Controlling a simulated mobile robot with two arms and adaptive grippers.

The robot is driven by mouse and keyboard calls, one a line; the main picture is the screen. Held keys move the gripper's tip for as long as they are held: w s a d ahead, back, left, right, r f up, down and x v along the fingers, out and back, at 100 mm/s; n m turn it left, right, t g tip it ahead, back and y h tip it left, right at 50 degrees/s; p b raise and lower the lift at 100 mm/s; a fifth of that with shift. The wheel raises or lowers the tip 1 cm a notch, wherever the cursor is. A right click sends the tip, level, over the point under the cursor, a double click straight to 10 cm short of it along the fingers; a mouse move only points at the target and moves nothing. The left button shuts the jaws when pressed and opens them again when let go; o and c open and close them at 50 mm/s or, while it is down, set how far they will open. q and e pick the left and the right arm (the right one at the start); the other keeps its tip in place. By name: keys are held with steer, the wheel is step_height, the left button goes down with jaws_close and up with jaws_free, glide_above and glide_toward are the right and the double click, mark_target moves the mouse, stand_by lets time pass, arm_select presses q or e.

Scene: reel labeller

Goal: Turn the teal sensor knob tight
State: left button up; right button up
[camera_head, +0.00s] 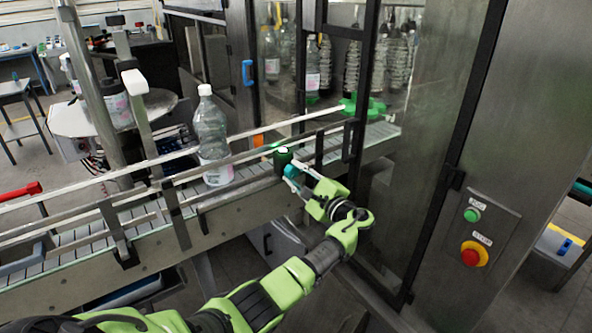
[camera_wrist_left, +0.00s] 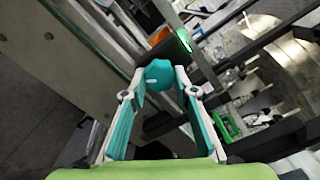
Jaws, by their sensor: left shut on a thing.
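The teal sensor knob (camera_wrist_left: 160,74) is a faceted teal knob on a dark sensor body by the conveyor rail. It also shows small in the head view (camera_head: 291,171), just below the dark green sensor (camera_head: 283,158). A green light glows on the sensor in the left wrist view. My right gripper is not in view.
The conveyor (camera_head: 150,222) with its guide rails runs beside the sensor. A clear bottle (camera_head: 211,135) stands on it at left. A panel with a green button (camera_head: 471,215) and a red stop button (camera_head: 473,254) stands at right.

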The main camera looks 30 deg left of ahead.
arm_select(q)
steer(key=shift+f+m+p, duration=0.1)
steer(key=shift+m+p, duration=0.85)
steer(key=shift+m, duration=0.95)
steer(key=shift+s, duration=0.1)
steer(key=o, duration=1.1)
steer(key=shift+d, duration=0.1)
steer(key=v, duration=1.2)
